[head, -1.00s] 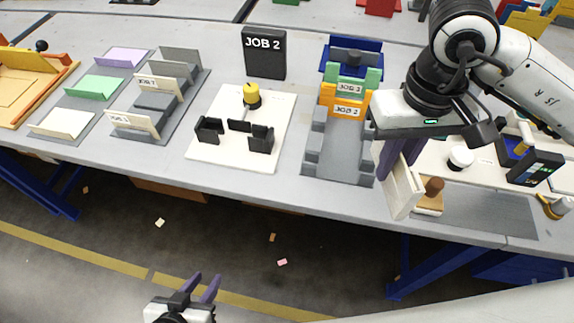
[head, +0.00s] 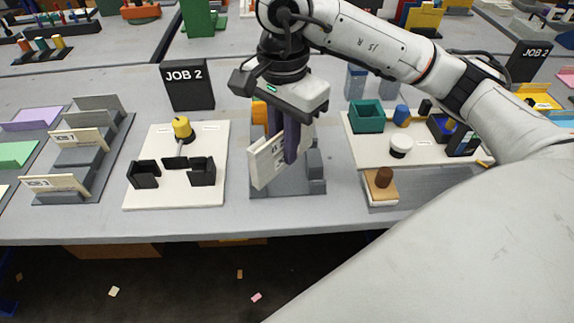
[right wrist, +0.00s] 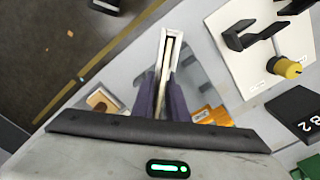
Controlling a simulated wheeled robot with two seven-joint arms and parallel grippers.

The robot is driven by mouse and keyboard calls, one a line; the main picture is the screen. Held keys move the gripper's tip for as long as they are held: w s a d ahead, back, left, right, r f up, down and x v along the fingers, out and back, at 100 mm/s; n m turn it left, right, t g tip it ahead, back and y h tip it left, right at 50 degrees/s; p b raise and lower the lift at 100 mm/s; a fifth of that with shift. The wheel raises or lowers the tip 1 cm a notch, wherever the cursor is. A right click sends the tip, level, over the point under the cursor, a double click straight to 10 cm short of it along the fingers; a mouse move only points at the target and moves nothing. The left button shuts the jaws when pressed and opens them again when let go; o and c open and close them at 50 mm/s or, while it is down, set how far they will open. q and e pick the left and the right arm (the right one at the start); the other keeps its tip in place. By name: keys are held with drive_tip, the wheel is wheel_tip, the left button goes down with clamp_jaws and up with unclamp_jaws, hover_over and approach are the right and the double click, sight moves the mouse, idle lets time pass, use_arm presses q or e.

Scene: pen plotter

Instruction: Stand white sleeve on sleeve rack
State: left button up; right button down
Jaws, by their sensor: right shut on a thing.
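My right gripper (head: 291,155) is shut on the white sleeve (head: 264,164), a flat, hollow piece with dark printing on its face. It is held tilted above the grey rack (head: 316,172) in the middle of the table. In the right wrist view the sleeve (right wrist: 166,50) stands between the two purple fingers (right wrist: 162,98), with its open slot facing the camera. An orange sleeve (head: 259,112) shows at the rack's back, mostly hidden by my gripper. I cannot tell whether the white sleeve touches the rack. My left gripper is out of view.
Left of the rack is a white board (head: 195,193) with black holders and a yellow-topped piece. A black JOB 2 sign (head: 188,86) stands behind it. To the right are a wooden stamp (head: 382,188) and a white tray (head: 431,154) with a teal box (head: 367,117).

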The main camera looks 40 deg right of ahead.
drive_tip(key=m, duration=0.3)
drive_tip(key=w+d+m+b, duration=0.1)
drive_tip(key=shift+d+f+m, duration=0.1)
drive_tip(key=shift+f+m, duration=0.2)
drive_tip(key=shift+m, duration=0.1)
drive_tip(key=shift+w+d+m, duration=0.15)
drive_tip(key=shift+d+m, duration=0.05)
drive_tip(key=shift+m, duration=0.7)
drive_tip(key=f, duration=0.1)
drive_tip(key=f+m+b, duration=0.1)
drive_tip(key=f, duration=0.1)
drive_tip(key=f+m, duration=0.1)
drive_tip(key=f, duration=0.1)
drive_tip(key=shift+w+d, duration=0.1)
drive_tip(key=shift+d, duration=0.2)
drive_tip(key=shift+f+b, duration=0.3)
drive_tip(key=shift+f, duration=2.15)
drive_tip(key=shift+f, duration=0.1)
